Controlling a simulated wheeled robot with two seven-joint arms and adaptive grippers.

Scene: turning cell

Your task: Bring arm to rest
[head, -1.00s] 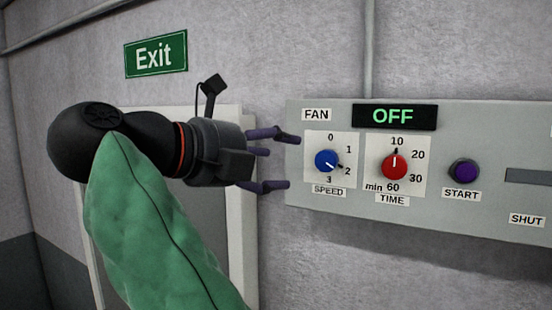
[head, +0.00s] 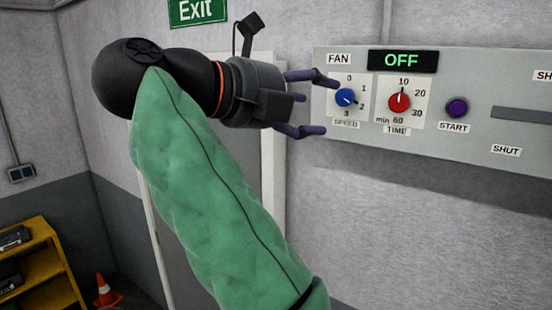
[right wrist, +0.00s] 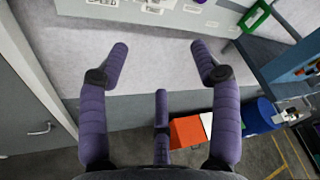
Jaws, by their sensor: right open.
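My right gripper (head: 325,106) is open and empty, its purple fingers spread in front of the left end of the grey fan panel (head: 465,75). Its upper finger comes close to the blue speed knob (head: 345,97) in the picture; I cannot tell whether they touch. The knob's mark points between 2 and 3. The red time knob (head: 399,100) points near 10. The display (head: 403,60) reads OFF. In the right wrist view the open fingers (right wrist: 160,55) have nothing between them. My left gripper is not in view.
A door frame (head: 274,190) stands behind my right arm. A yellow shelf (head: 50,262) and an orange cone (head: 107,290) are at lower left. The right wrist view shows an orange box (right wrist: 187,132) and a blue drum (right wrist: 258,117) below. The wall under the panel is clear.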

